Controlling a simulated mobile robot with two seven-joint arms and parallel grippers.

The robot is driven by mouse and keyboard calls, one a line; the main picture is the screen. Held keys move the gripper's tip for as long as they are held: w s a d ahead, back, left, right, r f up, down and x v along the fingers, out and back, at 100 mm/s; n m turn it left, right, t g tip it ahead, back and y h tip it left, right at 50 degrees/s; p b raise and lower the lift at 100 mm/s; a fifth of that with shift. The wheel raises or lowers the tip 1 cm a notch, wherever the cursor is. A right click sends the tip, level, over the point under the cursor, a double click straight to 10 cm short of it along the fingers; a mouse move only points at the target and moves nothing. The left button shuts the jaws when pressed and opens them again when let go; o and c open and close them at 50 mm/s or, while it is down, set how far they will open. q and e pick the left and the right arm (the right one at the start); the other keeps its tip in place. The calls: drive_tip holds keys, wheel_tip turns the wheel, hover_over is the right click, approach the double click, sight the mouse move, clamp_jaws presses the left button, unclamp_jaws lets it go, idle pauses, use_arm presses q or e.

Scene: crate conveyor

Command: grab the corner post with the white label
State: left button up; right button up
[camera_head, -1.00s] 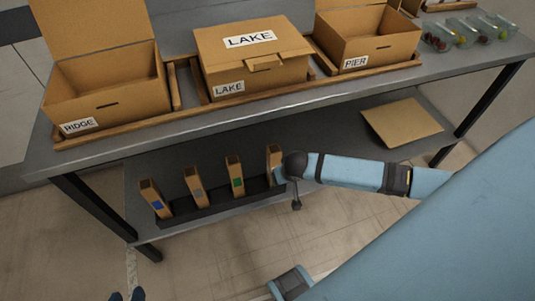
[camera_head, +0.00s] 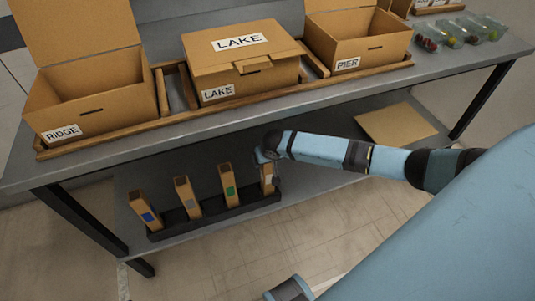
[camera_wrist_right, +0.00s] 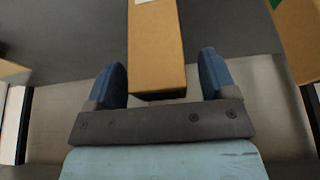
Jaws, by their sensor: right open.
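The corner post with the white label (camera_head: 266,188) stands at the right end of a dark rack (camera_head: 215,216) on the lower shelf. A pale patch shows on its face, partly hidden by my gripper. My right gripper (camera_head: 267,167) is at the upper part of this post. In the right wrist view the right gripper (camera_wrist_right: 162,78) is open, and the cardboard post (camera_wrist_right: 156,50) lies between its two blue fingers, with a gap visible on each side. A sliver of its label shows at the top edge. My left gripper is not in view.
Posts with blue (camera_head: 143,207), grey (camera_head: 188,197) and green (camera_head: 227,186) labels stand left in the rack. A flat cardboard sheet (camera_head: 396,123) lies right on the shelf. The tabletop above holds boxes marked RIDGE (camera_head: 95,95), LAKE (camera_head: 245,65) and PIER (camera_head: 355,40).

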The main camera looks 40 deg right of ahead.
drive_tip(key=shift+w+f, duration=0.1)
drive_tip(key=shift+f, duration=0.05)
drive_tip(key=c, duration=1.3)
drive_tip(key=shift+c, duration=0.2)
